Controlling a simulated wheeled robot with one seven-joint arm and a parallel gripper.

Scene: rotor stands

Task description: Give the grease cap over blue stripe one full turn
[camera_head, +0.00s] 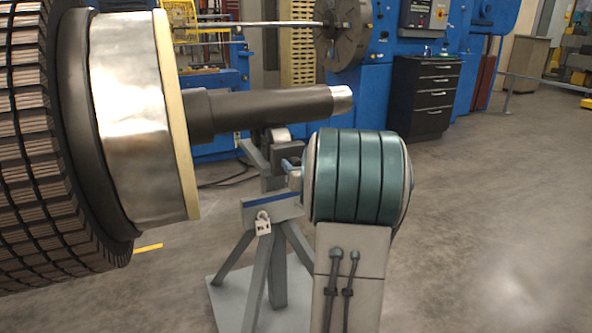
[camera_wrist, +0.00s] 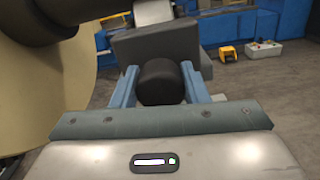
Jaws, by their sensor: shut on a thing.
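The grease cap (camera_wrist: 160,84) is a short dark cylinder on the dark block (camera_wrist: 155,45) at the top of the rotor stand. In the wrist view my gripper (camera_wrist: 161,76) has one blue-grey finger on each side of the cap and is shut on it. In the head view my gripper's fingers (camera_head: 290,164) reach left to the stand head, and my teal wrist hides most of the grip and the cap. The blue stripe (camera_head: 283,197) runs along the stand's grey crossbar, below the cap. I cannot tell the cap's turn angle.
The rotor shaft (camera_head: 260,108) passes above and behind my gripper. The large rotor body (camera_head: 130,120) fills the left. A padlock with a tag (camera_head: 263,226) hangs on the stand (camera_head: 248,268). Open floor (camera_head: 480,220) lies to the right.

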